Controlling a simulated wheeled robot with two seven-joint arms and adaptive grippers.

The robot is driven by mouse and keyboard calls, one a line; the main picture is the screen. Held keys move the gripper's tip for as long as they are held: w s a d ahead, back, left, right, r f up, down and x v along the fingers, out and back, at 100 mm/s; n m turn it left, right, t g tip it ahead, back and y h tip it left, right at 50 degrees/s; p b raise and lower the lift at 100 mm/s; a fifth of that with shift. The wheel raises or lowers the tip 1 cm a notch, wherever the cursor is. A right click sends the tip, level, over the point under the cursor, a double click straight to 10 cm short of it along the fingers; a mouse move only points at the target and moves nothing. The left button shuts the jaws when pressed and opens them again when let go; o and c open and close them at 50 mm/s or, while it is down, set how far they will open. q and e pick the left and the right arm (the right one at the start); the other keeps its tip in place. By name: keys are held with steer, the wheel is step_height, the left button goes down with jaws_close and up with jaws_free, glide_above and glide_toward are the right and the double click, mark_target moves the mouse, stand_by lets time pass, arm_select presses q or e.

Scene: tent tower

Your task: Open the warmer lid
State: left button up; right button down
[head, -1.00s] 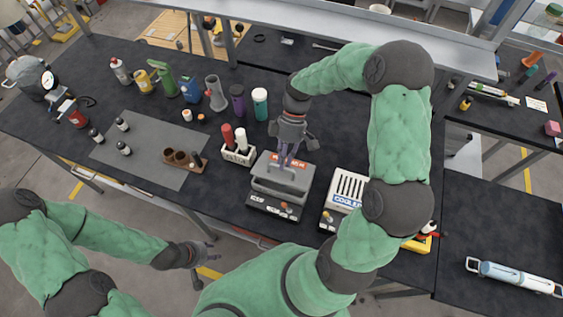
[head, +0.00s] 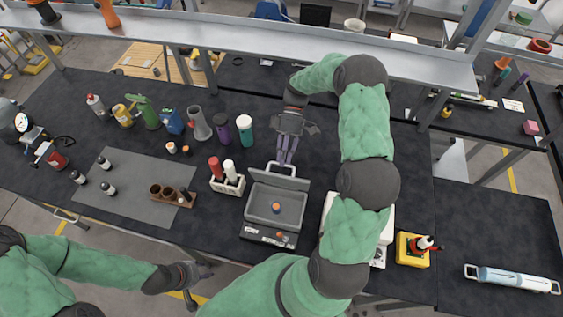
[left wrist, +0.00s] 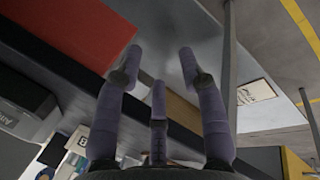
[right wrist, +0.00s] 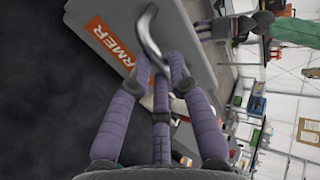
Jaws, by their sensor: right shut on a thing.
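The warmer (head: 273,212) is a grey box on the dark table, below the middle of the head view. In the right wrist view the handle (right wrist: 146,35) lies between the fingers, beside the orange WARMER label (right wrist: 108,42). My left gripper (head: 202,275) is low at the table's front edge. Its fingers are apart and empty in the left wrist view (left wrist: 160,65).
The white cooler is mostly hidden by my right arm. A white rack (head: 228,184) with a red and a white bottle stands left of the warmer. Several bottles stand behind it, and a brown block (head: 172,196) lies further left. A yellow box (head: 412,250) is at right.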

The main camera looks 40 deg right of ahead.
steer(key=shift+w+d+f, duration=0.15)
steer(key=shift+d+f, duration=0.1)
steer(key=shift+f, duration=0.35)
steer(key=shift+w+d+f, duration=0.1)
steer(key=shift+d+f, duration=0.15)
steer(key=shift+f, duration=0.3)
steer(key=c, duration=1.3)
jaws_free()
steer(key=shift+o, duration=0.8)
steer(key=shift+w+r, duration=0.15)
steer(key=shift+w, duration=0.05)
steer(key=shift+r, duration=0.1)
step_height(320, 180, up, 10)
